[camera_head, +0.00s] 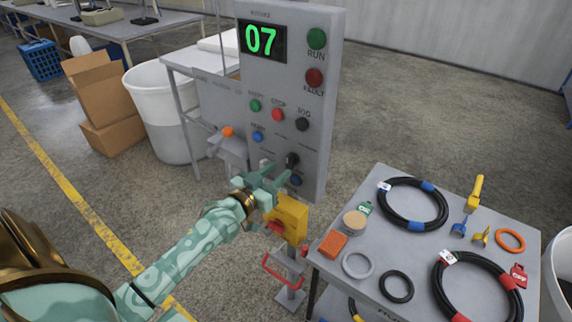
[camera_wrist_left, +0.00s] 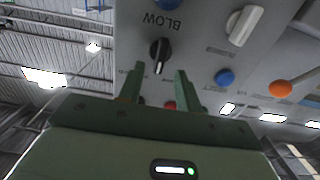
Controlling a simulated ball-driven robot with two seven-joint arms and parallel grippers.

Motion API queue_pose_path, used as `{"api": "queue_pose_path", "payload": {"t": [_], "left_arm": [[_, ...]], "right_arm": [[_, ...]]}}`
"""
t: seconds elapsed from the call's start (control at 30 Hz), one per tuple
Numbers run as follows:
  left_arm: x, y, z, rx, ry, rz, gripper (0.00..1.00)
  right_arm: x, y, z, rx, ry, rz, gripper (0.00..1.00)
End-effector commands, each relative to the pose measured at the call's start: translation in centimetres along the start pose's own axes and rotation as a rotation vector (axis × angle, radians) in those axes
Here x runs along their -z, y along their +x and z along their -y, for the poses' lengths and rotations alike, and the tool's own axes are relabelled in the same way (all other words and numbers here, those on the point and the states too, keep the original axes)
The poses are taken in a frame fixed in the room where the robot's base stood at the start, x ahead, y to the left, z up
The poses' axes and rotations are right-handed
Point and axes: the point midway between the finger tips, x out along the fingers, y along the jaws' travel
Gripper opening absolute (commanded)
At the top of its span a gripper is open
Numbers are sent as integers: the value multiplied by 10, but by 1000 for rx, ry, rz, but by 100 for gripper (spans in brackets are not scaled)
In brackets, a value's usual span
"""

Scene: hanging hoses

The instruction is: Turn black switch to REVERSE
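The black switch (camera_head: 292,160) is a round knob low on the front of the grey control panel (camera_head: 319,130). In the left wrist view the black switch (camera_wrist_left: 160,50) shows a white pointer line running downward in that picture. The labels beside it are too small to read. My left gripper (camera_head: 277,175) is in front of the panel's lower part, just below and left of the switch. In the left wrist view its two fingers (camera_wrist_left: 159,71) are apart and empty, with the switch just beyond and between their tips. Contact cannot be told. My right gripper is not in view.
The panel also has a green 07 display (camera_head: 262,39), several buttons, and a blue button (camera_head: 295,180) below the switch. A yellow box (camera_head: 290,213) stands under the gripper. A table (camera_head: 328,277) with hoses is at right. An orange knob (camera_head: 228,131) is left.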

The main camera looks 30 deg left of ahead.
Motion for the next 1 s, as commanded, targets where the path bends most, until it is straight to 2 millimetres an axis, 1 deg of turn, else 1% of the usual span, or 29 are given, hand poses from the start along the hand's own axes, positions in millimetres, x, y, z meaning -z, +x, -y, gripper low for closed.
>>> {"api": "queue_pose_path", "payload": {"t": [0.03,0.1,0.23,0.37,0.6,0.63,0.73,0.77,1.0], "left_arm": [[0,11,1,1,-1,-2,35],[0,23,0,1,-1,-2,35],[-1,39,0,1,-1,0,35],[-1,46,0,1,-1,1,35],[-1,46,0,1,-1,1,35],[-1,46,0,1,-1,1,32],[-1,46,0,1,-1,1,4],[-1,46,0,1,-1,1,0],[0,46,1,1,-7,0,0]], "right_arm": [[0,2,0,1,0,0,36],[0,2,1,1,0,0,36],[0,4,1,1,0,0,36],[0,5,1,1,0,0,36],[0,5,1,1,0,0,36],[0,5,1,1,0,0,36],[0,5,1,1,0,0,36],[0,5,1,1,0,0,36],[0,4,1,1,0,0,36]]}}
